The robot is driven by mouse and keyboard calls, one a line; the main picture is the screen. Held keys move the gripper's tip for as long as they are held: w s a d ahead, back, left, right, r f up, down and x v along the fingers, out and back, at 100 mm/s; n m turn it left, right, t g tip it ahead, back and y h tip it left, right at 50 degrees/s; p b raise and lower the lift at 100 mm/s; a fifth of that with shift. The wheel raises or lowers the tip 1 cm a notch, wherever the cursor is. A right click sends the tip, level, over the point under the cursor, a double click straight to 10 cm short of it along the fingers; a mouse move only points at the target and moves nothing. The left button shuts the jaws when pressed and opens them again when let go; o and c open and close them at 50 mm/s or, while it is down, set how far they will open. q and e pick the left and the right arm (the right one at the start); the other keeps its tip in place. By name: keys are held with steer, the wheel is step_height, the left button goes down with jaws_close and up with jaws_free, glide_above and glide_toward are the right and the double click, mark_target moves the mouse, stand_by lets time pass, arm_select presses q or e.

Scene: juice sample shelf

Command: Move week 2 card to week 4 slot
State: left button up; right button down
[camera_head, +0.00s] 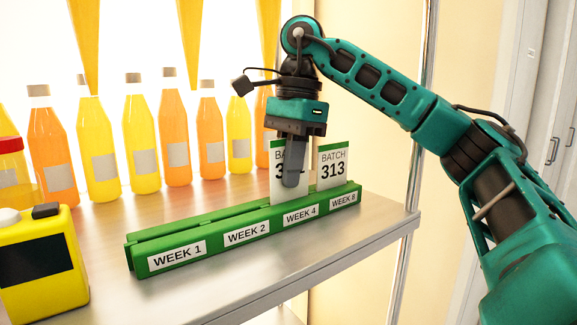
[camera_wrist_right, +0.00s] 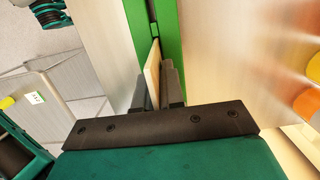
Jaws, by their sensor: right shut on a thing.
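A green rack (camera_head: 200,243) on the shelf has slots labelled WEEK 1, WEEK 2, WEEK 4 and WEEK 8. My right gripper (camera_head: 292,178) points down above the WEEK 4 label (camera_head: 300,214), shut on a white card (camera_head: 277,190) with a green top. The fingers hide most of its print. The card stands upright, its lower edge at the rack behind that label; how deep it sits is unclear. In the right wrist view, the card (camera_wrist_right: 152,70) shows edge-on between the fingers (camera_wrist_right: 160,90), against the green rack. No card stands behind WEEK 1 or WEEK 2. My left gripper is not seen.
A second card (camera_head: 332,171), reading BATCH 313, stands in the WEEK 8 slot, close right of the held card. Several juice bottles (camera_head: 140,140) line the back. A yellow container (camera_head: 42,262) stands at front left. The shelf's front edge (camera_head: 330,262) is clear.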

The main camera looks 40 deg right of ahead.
stand_by(0.5)
steer(key=shift+f+b, duration=0.3)
steer(key=shift+f, duration=0.45)
steer(key=c, duration=1.2)
jaws_free()
steer(key=shift+r, duration=0.1)
steer(key=shift+o, duration=0.2)
steer(key=shift+r, duration=0.1)
steer(key=r, duration=0.1)
steer(key=r+p, duration=0.2)
steer(key=shift+d+r, duration=0.1)
steer(key=shift+d, duration=0.15)
steer(key=shift+s+d+r, duration=0.1)
steer(key=shift+d+r, duration=0.15)
steer(key=shift+r, duration=1.3)
steer(key=shift+d+r, duration=0.25)
steer(key=shift+r, duration=1.3)
steer(key=shift+s+d+r, duration=0.1)
steer(key=shift+d+r, duration=0.15)
steer(key=shift+r, duration=1.3)
steer(key=shift+w, duration=0.1)
